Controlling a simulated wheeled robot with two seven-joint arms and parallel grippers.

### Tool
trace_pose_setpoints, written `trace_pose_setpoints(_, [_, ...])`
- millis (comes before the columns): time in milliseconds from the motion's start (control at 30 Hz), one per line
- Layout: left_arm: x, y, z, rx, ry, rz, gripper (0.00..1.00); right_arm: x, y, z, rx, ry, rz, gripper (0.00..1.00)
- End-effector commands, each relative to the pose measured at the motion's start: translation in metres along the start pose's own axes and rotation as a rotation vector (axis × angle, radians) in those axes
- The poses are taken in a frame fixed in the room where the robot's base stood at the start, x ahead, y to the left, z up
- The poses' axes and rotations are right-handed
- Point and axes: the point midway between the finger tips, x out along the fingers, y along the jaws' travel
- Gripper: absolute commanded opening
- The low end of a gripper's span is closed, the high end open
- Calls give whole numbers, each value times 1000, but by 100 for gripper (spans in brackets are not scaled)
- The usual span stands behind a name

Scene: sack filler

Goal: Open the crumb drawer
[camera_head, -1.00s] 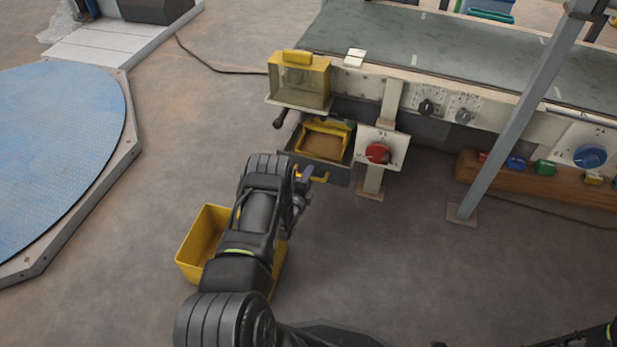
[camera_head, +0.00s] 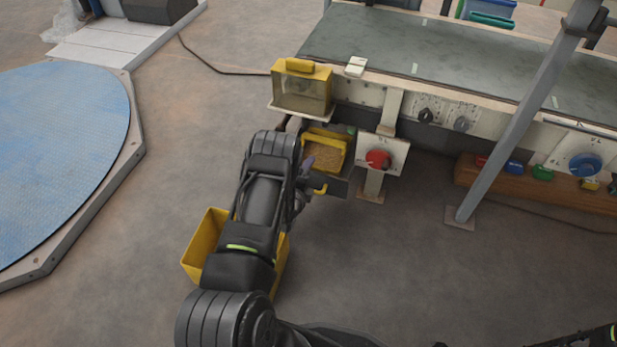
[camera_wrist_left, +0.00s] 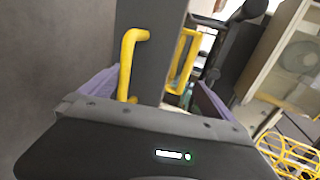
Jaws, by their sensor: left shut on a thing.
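The crumb drawer (camera_head: 338,187) is a dark grey drawer below the machine's left end, standing out from it. It holds a yellow tray of brown crumbs (camera_head: 323,157). The drawer's yellow bar handle (camera_head: 320,189) is partly hidden by my left gripper (camera_head: 309,172); in the left wrist view the handle (camera_wrist_left: 128,62) lies between the purple fingers of the left gripper (camera_wrist_left: 155,98). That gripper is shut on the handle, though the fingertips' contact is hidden. My right gripper is out of view.
A yellow clear-sided box (camera_head: 302,90) sits above the drawer. A red knob (camera_head: 377,159) is on a panel to its right. A yellow bin (camera_head: 205,245) stands on the floor beside my left arm. A grey post (camera_head: 520,120) stands farther right. The floor in front is clear.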

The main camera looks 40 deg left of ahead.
Motion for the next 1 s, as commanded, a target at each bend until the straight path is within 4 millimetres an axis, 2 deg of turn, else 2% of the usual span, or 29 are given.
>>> trace_pose_setpoints(33, [5,-63,-3,2,12,-174,68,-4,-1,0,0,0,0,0])
trace_pose_setpoints(67, [2,-13,-2,-1,3,-19,67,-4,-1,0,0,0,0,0])
trace_pose_setpoints(267, [-3,-13,-2,-1,3,-18,68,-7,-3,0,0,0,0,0])
trace_pose_setpoints(800, [-42,-5,0,0,0,-17,67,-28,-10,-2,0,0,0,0])
trace_pose_setpoints(833, [-44,-5,0,0,0,-16,64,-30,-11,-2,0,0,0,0])
trace_pose_setpoints(900, [-50,-3,1,1,0,-15,34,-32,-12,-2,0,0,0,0])
trace_pose_setpoints(1000, [-58,0,1,1,0,-11,34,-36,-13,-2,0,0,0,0])
